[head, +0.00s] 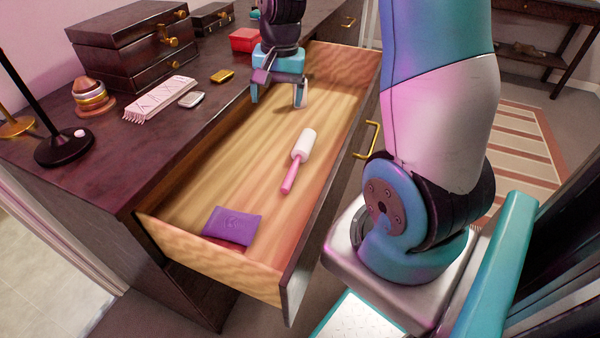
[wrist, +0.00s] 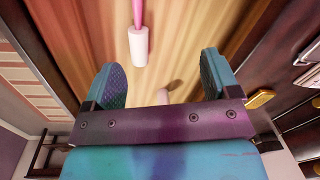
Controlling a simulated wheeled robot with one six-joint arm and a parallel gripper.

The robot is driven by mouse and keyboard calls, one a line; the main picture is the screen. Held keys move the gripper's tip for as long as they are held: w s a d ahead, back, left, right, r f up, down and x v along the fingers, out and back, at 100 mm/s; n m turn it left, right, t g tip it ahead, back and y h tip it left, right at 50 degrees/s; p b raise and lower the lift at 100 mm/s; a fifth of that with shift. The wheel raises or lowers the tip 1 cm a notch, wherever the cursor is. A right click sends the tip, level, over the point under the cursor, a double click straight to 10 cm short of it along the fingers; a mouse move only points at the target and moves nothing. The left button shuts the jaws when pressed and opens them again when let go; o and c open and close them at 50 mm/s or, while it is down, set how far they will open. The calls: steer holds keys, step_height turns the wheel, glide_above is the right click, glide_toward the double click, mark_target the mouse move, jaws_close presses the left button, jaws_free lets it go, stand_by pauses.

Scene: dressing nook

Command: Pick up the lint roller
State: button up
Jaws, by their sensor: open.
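The lint roller (head: 303,148) lies in the open drawer, with a white cylinder head and a pink handle pointing toward the drawer's front left. In the wrist view the lint roller (wrist: 139,42) shows at the top centre, its white end toward my gripper. My gripper (head: 277,98) is open and empty, over the far part of the drawer, beyond the roller's white end. In the wrist view its two teal fingers (wrist: 160,80) are spread wide, and the roller is ahead of them, apart from both.
The wooden drawer (head: 200,262) also holds a purple pouch (head: 232,226) near its front end.

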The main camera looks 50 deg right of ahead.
steer(key=d+f+m+b, duration=0.2)
steer(key=d+f+m, duration=0.1)
steer(key=d+f, duration=0.3)
steer(key=b, duration=0.3)
glide_above(298, 157)
steer(key=shift+g+h, duration=0.3)
steer(key=f, duration=1)
steer(key=shift+a+f, duration=0.25)
steer(key=shift+f, duration=0.1)
step_height(298, 157, down, 6)
steer(key=shift+s+d+r+b, duration=0.1)
steer(key=shift+d+b, duration=0.05)
steer(key=shift+b, duration=0.5)
steer(key=c, duration=1.1)
steer(key=shift+o, duration=0.2)
steer(key=shift+r, duration=0.1)
step_height(298, 157, up, 20)
steer(key=p, duration=0.5)
